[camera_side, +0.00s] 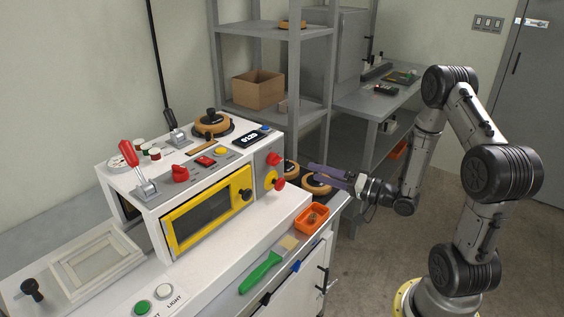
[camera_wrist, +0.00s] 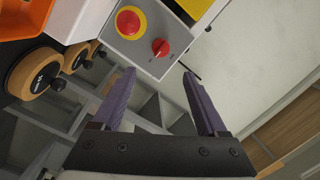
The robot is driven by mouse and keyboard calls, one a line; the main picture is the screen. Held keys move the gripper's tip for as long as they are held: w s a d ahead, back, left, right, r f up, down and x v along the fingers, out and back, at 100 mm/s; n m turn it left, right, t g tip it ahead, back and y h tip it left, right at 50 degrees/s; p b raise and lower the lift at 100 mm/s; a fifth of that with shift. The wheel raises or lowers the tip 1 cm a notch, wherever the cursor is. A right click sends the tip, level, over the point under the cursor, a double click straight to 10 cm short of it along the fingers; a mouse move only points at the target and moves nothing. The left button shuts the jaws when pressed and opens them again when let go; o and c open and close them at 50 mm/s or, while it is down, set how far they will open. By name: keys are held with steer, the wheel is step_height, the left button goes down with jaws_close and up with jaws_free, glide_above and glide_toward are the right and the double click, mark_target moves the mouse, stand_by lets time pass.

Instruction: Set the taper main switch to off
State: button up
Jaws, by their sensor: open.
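A red rotary switch (camera_side: 272,158) sits on the grey right end face of the white machine (camera_side: 150,225). It shows clearly in the wrist view (camera_wrist: 160,47), where its pointer setting is too small to read. Beside it is a red mushroom button on a yellow base (camera_side: 279,184), also in the wrist view (camera_wrist: 129,21). My gripper (camera_side: 312,173) has purple fingers, spread apart and empty, to the right of that end face. In the wrist view the open fingertips (camera_wrist: 158,74) lie just below the switch, apart from it.
Tape rolls (camera_side: 316,182) lie beside the machine, near my fingers in the side view. An orange bin (camera_side: 312,217) and a green brush (camera_side: 262,272) are on the front ledge. Grey shelving (camera_side: 265,107) stands behind.

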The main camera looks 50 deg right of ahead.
mark_target(280, 161)
steer(key=w, duration=0.4)
steer(key=w+a, duration=0.1)
steer(key=w, duration=0.7)
steer(key=shift+a, duration=0.25)
steer(key=shift+s, duration=0.1)
jaws_close()
